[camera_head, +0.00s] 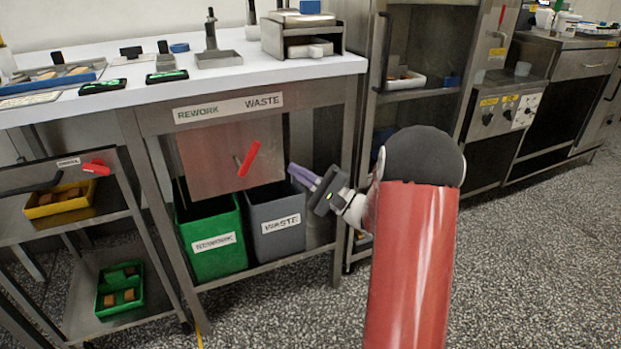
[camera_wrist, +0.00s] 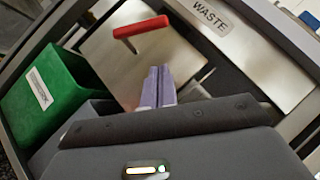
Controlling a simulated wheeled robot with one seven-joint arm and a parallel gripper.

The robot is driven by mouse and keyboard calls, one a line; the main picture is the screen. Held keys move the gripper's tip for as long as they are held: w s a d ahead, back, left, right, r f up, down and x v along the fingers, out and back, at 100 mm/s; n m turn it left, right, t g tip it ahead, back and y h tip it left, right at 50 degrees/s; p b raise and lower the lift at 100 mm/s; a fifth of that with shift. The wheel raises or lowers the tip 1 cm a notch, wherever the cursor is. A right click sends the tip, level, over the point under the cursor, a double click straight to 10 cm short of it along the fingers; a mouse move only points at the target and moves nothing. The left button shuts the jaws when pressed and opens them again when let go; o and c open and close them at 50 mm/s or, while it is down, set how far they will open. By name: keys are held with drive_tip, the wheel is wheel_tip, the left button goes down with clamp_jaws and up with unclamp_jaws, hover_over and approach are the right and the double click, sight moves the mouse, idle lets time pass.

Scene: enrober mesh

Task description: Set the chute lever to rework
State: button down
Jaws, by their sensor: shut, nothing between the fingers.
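The red chute lever (camera_head: 248,157) stands on a steel plate (camera_head: 208,160) under the bench top, its upper end tilted to the right, toward the WASTE side of the label strip (camera_head: 228,108). In the wrist view the lever (camera_wrist: 141,27) lies beyond my fingertips, up and to the left. My gripper (camera_head: 293,170) is shut and empty, to the right of the lever and apart from it, above the grey bin. Its two purple fingers (camera_wrist: 158,84) are together in the wrist view.
Below the plate stand a green REWORK bin (camera_head: 214,241) and a grey WASTE bin (camera_head: 277,222). Bench legs flank them. A cart (camera_head: 95,215) with trays stands at left, an open steel cabinet (camera_head: 415,95) at right. The bench top (camera_head: 300,70) holds several tools and trays.

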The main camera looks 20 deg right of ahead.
sight(251, 149)
drive_tip(key=w+a+r, duration=0.3)
drive_tip(key=a, duration=0.2)
drive_tip(key=shift+a+r+p, duration=0.3)
drive_tip(key=shift+a+p, duration=0.1)
drive_tip(key=shift+p, duration=0.05)
drive_tip(key=shift+s+a+r+n+g+b, duration=0.1)
drive_tip(key=shift+a+r+n+g+b, duration=0.1)
drive_tip(key=shift+r+n+g+b, duration=0.3)
drive_tip(key=a+r+n+g+h+b, duration=0.1)
drive_tip(key=n, duration=0.1)
drive_tip(key=a+n+g+h+b, duration=0.1)
drive_tip(key=n+g+b, duration=0.1)
drive_tip(key=a+r+n+g+b, duration=0.1)
drive_tip(key=a+n, duration=0.1)
drive_tip(key=shift+r+g+h, duration=0.3)
drive_tip(key=shift+r+h, duration=0.05)
drive_tip(key=shift+h, duration=0.05)
drive_tip(key=a+n+g+h+b, duration=0.1)
drive_tip(key=a+n+h+b, duration=0.1)
drive_tip(key=shift+a+r+b, duration=0.15)
drive_tip(key=shift+b, duration=0.25)
